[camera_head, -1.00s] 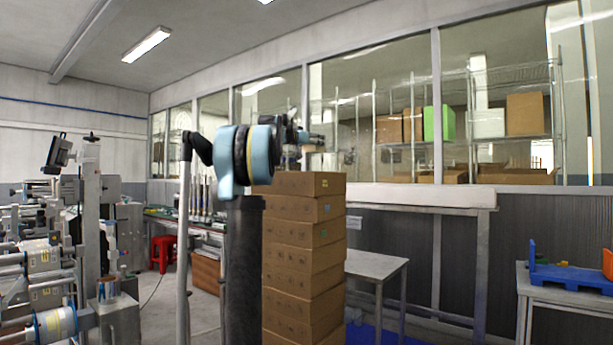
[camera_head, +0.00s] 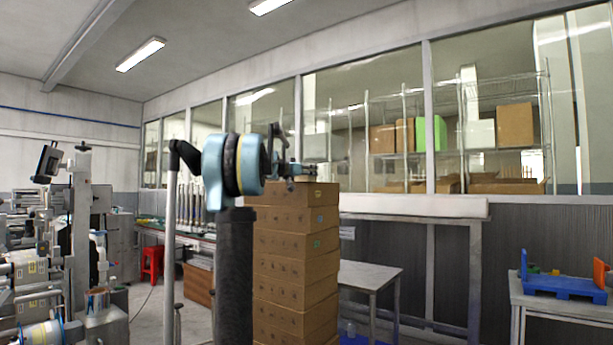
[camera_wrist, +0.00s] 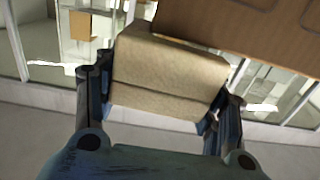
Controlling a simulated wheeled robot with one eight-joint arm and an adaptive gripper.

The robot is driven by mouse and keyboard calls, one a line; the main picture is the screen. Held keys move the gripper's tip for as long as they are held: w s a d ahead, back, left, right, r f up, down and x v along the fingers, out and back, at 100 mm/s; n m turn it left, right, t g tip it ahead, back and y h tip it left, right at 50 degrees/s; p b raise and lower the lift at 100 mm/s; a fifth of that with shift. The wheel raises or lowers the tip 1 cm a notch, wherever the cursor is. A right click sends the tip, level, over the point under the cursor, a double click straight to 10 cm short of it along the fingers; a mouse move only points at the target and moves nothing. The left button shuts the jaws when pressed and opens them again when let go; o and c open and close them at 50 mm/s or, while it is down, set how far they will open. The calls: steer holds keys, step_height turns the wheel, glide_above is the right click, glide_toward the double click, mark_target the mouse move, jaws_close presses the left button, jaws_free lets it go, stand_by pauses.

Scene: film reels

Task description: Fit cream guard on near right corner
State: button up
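A cream guard (camera_wrist: 168,82), a folded block with a crease across it, sits between the fingers of my gripper (camera_wrist: 160,105) in the wrist view. The fingers press on its two sides. In the head view my gripper (camera_head: 290,170) is just above the top of the stack of brown cardboard boxes (camera_head: 295,240); the guard shows there as a small pale piece (camera_head: 304,179). In the wrist view a brown box (camera_wrist: 245,25) lies right beyond the guard, near its upper edge. I cannot tell whether guard and box touch. The box corners are partly hidden by my arm.
A grey table (camera_head: 370,275) stands right of the stack. A side table (camera_head: 560,300) with a blue tray (camera_head: 568,284) is at far right. Machinery (camera_head: 60,240) fills the left, with a red stool (camera_head: 151,263) beyond it. A glazed partition runs behind.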

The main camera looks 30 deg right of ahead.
steer(key=o, duration=0.3)
steer(key=shift+w+f, duration=0.1)
steer(key=shift+f, duration=0.15)
steer(key=shift+r, duration=0.1)
steer(key=v, duration=1.2)
